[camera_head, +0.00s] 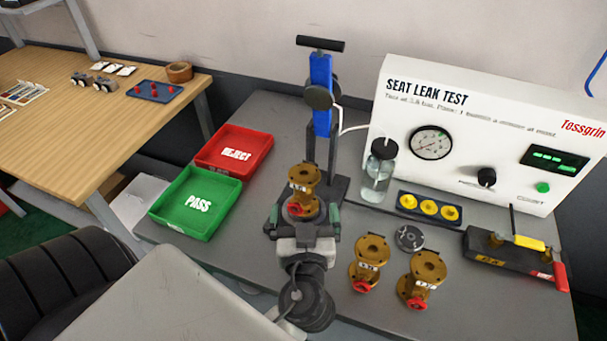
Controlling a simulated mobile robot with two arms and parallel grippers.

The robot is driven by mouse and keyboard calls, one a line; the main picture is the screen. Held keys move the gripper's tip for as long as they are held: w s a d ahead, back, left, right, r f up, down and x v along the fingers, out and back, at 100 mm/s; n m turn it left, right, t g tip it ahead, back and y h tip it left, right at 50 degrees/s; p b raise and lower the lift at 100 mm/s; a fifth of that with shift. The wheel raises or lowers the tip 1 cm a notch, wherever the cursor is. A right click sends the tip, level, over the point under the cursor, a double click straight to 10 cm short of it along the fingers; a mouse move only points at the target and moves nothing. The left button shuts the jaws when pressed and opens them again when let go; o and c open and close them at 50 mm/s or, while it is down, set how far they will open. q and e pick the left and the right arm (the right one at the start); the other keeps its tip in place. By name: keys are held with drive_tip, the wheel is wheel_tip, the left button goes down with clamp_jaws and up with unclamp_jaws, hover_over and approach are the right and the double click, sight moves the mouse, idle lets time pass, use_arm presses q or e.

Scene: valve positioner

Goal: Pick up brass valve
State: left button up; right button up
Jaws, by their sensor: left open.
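Three brass valves with red handwheels show on the grey bench. One brass valve (303,181) stands upright at the base of the blue-handled clamp stand (321,95). The valve at the stand appears between or just beyond the fingertips; contact cannot be told. The gripper body hides what lies under it. My right gripper is not in view.
A bottle (379,170), the white leak test panel (470,115), a yellow-capped block (428,208), a round metal disc (409,238) and a lever fixture (515,254) stand right.

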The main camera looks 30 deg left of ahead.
sight(305, 175)
use_arm(q)
drive_tip(key=x, duration=0.1)
drive_tip(key=p+x, duration=0.1)
drive_tip(key=x, duration=0.2)
drive_tip(key=shift+r+p, duration=0.35)
drive_tip(key=shift+p, duration=0.05)
drive_tip(key=shift+w+a+f, duration=0.1)
drive_tip(key=shift+w+a, duration=0.05)
drive_tip(key=shift+w, duration=0.15)
drive_tip(key=p+x, duration=0.3)
drive_tip(key=x, duration=0.1)
drive_tip(key=shift+w+a, duration=0.1)
drive_tip(key=shift+w, duration=0.15)
drive_tip(key=shift+w+a, duration=0.25)
drive_tip(key=shift+w, duration=0.05)
drive_tip(key=shift+c, duration=1.1)
clamp_jaws()
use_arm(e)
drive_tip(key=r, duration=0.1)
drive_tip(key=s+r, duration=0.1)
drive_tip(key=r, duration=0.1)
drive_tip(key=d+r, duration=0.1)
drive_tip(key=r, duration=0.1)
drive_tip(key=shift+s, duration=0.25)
